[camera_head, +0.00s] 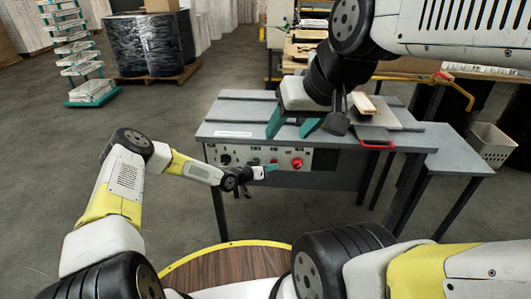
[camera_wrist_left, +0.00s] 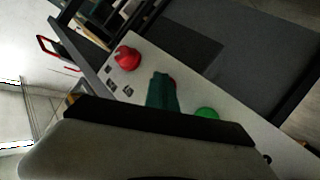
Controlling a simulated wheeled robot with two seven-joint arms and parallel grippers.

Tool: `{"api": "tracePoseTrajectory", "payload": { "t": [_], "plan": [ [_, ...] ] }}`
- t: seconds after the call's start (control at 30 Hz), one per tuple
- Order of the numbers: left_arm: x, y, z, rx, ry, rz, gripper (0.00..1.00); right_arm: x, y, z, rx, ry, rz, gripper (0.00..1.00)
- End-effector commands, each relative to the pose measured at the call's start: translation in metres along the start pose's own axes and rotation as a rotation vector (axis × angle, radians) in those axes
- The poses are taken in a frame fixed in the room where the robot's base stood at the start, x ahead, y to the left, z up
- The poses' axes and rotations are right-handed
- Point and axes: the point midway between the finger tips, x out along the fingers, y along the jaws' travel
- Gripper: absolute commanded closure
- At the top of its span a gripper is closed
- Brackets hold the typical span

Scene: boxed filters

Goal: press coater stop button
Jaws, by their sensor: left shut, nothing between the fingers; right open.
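The coater's pale control panel (camera_head: 304,152) is on the front of a grey table. A large red mushroom knob (camera_head: 297,163) is at its right; it also shows in the left wrist view (camera_wrist_left: 126,58). In that view a green button (camera_wrist_left: 206,113) is right of my left gripper (camera_wrist_left: 162,90). A smaller red button (camera_wrist_left: 174,82) is mostly hidden behind the teal fingertips. My left gripper (camera_head: 271,168) is shut and empty in front of the panel; I cannot tell whether it touches the button. My right gripper (camera_head: 293,128) is open above the tabletop.
A board with a wooden piece (camera_head: 364,104) and a red handle (camera_head: 377,145) are right of my right gripper. A white basket (camera_head: 492,144) stands at the far right. A wrapped pallet (camera_head: 148,45) and a teal rack (camera_head: 92,92) stand back left. Floor left of the table is clear.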

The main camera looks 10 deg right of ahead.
Motion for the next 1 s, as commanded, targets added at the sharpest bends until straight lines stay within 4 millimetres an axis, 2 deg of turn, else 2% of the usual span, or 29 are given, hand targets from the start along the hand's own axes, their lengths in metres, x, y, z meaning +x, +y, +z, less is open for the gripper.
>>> {"api": "tracePoseTrajectory", "payload": {
  "t": [0.47, 0.8, 1.0],
  "plan": [
    [-0.013, 0.009, 0.007, 0.000, 0.002, 0.000, 1.00, 0.000, 0.000, 0.000, 0.000, 0.000, 0.000, 0.44],
    [-0.014, 0.010, 0.009, 0.001, 0.001, 0.000, 1.00, 0.000, 0.000, 0.000, 0.000, 0.000, 0.000, 0.44],
    [-0.026, 0.019, 0.018, 0.000, 0.000, 0.002, 1.00, 0.000, 0.000, 0.000, 0.000, 0.000, 0.000, 0.44]
  ]
}}
